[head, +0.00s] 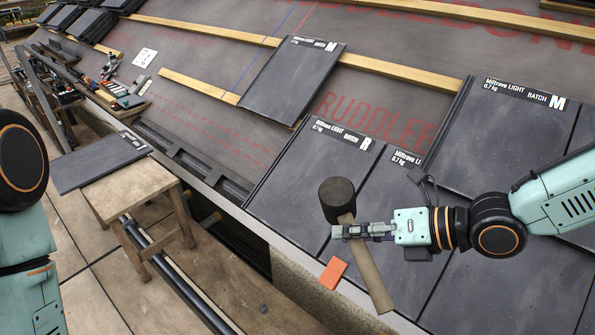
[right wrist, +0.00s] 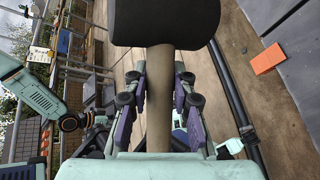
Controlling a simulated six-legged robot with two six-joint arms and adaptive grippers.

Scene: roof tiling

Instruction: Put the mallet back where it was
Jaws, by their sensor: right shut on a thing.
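The mallet has a black head (head: 337,193) and a pale wooden handle (head: 368,268). My right gripper (head: 348,231) is shut on the handle just below the head. In the head view the mallet shows in front of the dark tiles at the roof's lower edge, head toward the top. Its height above them is hard to tell. In the right wrist view the handle (right wrist: 160,100) runs between the two fingers, and the black head (right wrist: 165,22) is beyond the fingertips. Part of my left arm shows at the left edge of the head view; its gripper is out of that picture.
An orange piece (head: 333,273) lies by the roof's lower edge, close to the handle. A wooden stool (head: 135,190) bears a dark tile (head: 100,163). Tools lie in a tray (head: 125,98) at the upper left. A loose tile (head: 292,85) rests among battens up the roof.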

